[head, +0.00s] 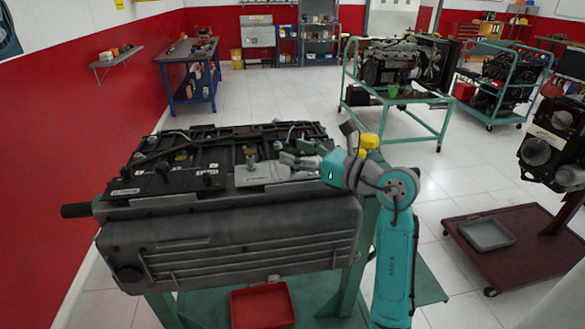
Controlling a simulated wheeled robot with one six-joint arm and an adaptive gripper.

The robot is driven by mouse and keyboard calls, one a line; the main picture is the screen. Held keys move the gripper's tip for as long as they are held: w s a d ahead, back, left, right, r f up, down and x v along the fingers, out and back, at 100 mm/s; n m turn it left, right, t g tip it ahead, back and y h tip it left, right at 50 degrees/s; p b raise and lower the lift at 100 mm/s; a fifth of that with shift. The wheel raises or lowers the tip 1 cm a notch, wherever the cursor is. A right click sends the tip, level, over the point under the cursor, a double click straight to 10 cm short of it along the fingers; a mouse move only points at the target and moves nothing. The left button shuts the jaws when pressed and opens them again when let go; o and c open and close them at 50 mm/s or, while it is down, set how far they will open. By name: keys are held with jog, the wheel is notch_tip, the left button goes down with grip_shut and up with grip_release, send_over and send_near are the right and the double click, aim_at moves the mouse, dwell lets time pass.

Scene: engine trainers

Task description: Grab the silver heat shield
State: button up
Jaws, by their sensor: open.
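A silver-grey plate (258,176), which looks like the heat shield, lies on top of the large engine block (230,238) near its right end. My gripper (285,157) is over the right part of the plate, with its fingers pointing left. The gripper is open, and nothing shows between its fingers. I cannot tell whether the fingers touch the plate. The plate's right part is partly hidden by my gripper.
The engine rests on a green stand (352,265) with a red tray (262,305) below. Dark covers (160,180) and hoses lie across its top. Another engine cart (400,105) stands behind, and a dark red stand (520,250) is at right. White floor lies between.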

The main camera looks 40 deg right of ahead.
jog(key=shift+x, duration=0.75)
grip_shut()
jog(key=shift+r, duration=0.1)
